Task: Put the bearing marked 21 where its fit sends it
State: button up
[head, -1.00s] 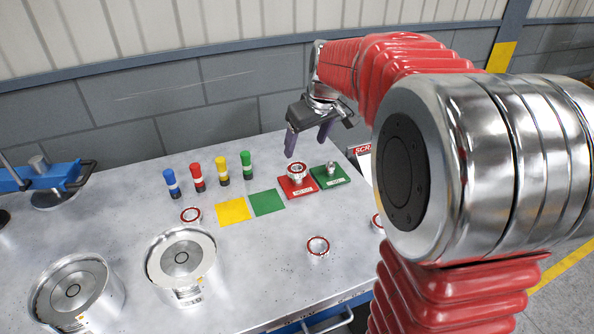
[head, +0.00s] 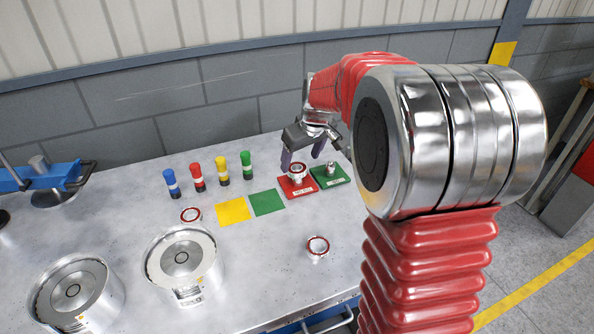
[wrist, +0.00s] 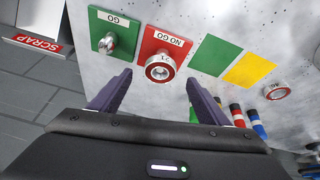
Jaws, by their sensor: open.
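The bearing marked 21 (wrist: 159,69), a red-rimmed ring, sits on the red NO GO block (wrist: 177,45). In the head view the bearing (head: 297,170) stands raised above the red block (head: 296,190); how far it has gone onto the gauge cannot be told. My gripper (wrist: 159,78) is open, its two dark purple fingers on either side of the bearing in the wrist view, with nothing held. In the head view my gripper (head: 302,163) hangs just above and behind the bearing. The green GO block (head: 330,178) beside it carries a bare metal plug.
A yellow square (head: 233,210) and a green square (head: 267,202) lie left of the blocks. Other bearings lie at front (head: 317,246) and left (head: 190,215). Several coloured posts stand behind. Two metal housings (head: 182,257) fill the front left. A SCRAP sign (wrist: 35,42) shows in the wrist view.

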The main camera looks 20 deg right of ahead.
aim_at(297, 170)
jog(key=x, duration=0.4)
jog(key=shift+f, duration=0.15)
jog(key=shift+c, duration=0.2)
jog(key=c, duration=1.4)
notch_tip(297, 170, up, 10)
jog(key=shift+r, duration=0.1)
